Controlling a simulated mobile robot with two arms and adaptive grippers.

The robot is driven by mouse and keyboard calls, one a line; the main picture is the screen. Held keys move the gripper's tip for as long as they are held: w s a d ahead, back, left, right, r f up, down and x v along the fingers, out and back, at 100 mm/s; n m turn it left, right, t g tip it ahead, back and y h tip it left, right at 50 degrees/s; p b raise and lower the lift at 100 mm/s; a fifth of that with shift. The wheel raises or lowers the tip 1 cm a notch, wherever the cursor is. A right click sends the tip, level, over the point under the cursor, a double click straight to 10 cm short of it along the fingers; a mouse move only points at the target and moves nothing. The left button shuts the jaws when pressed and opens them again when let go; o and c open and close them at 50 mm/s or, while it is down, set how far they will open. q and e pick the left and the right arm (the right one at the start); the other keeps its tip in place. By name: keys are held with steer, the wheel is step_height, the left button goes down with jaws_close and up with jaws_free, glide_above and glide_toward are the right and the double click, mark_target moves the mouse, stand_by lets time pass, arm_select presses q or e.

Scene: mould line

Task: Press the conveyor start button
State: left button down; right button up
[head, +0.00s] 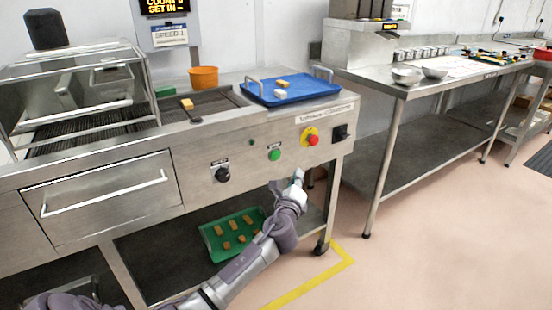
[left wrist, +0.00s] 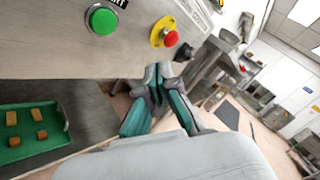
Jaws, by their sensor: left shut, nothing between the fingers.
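The green start button (head: 274,155) sits on the steel front panel of the conveyor, in the middle of a row of controls. In the left wrist view the green button (left wrist: 101,19) is at the upper left. My left gripper (head: 297,177) is below and to the right of the button, apart from it. In the left wrist view its fingers (left wrist: 157,80) are shut with nothing between them, and their tips are near the panel's lower edge. My right gripper is not in view.
A red stop button (head: 313,140) on a yellow plate is right of the green one. A black knob (head: 222,174) is left and a black switch (head: 340,132) far right. A blue tray (head: 290,95) is on top. A green tray (head: 207,236) with several brown pieces is below.

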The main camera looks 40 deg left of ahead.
mark_target(275, 156)
arm_select(q)
steer(key=shift+w+a+b, duration=0.35)
steer(key=shift+w+a, duration=0.2)
steer(key=shift+a, duration=0.8)
steer(key=shift+w+a+b, duration=0.35)
steer(key=shift+w+a, duration=0.2)
steer(key=shift+a, duration=0.85)
steer(key=shift+w+a+b, duration=0.35)
steer(key=shift+w+a, duration=0.2)
steer(key=shift+a, duration=0.8)
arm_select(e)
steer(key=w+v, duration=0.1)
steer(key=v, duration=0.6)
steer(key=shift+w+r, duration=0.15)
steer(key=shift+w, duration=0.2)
arm_select(q)
steer(key=shift+w+a, duration=0.15)
steer(key=shift+a, duration=0.2)
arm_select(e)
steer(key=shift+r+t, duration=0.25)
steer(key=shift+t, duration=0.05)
arm_select(q)
steer(key=shift+w+a, duration=0.1)
steer(key=shift+a, duration=0.05)
